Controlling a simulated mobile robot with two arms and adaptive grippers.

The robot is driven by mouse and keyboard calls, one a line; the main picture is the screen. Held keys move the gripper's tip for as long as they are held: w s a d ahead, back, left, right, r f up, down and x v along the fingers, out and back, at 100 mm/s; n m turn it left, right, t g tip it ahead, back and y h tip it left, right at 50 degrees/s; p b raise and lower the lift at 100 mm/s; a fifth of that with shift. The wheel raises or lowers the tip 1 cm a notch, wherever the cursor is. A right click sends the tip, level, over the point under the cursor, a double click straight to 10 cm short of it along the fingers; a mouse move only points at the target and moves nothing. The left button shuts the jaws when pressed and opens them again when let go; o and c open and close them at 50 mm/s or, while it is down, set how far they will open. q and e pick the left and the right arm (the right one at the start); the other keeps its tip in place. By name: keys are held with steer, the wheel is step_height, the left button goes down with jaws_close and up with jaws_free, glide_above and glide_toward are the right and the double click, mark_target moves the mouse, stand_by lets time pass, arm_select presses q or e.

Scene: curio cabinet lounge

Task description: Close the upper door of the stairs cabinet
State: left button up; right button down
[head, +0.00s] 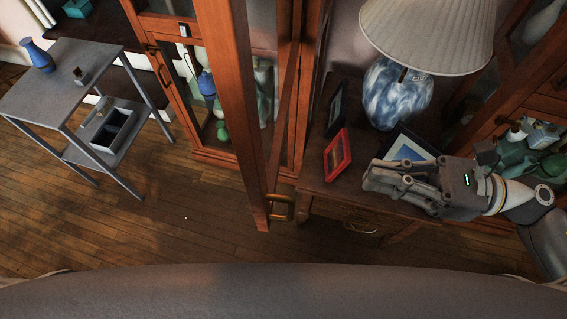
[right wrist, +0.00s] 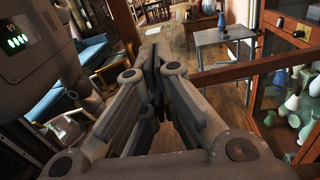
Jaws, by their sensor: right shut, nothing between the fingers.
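A tall wooden cabinet (head: 220,155) with glass panes stands in the upper middle of the head view. My left gripper is not in view.
A dark wooden table (head: 318,186) holds a blue-white lamp (head: 398,92), a red picture frame (head: 337,155) and other frames close to my right gripper. A grey side table (head: 60,85) with a blue vase (head: 37,55) stands at the left. Wooden floor (head: 170,215) between is clear.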

steer(key=a+n+g+p, duration=0.1)
steer(key=a+p, duration=0.6)
steer(key=a, duration=0.7)
steer(key=shift+w+a+r, duration=0.15)
steer(key=shift+w+a, duration=0.05)
steer(key=shift+w, duration=0.2)
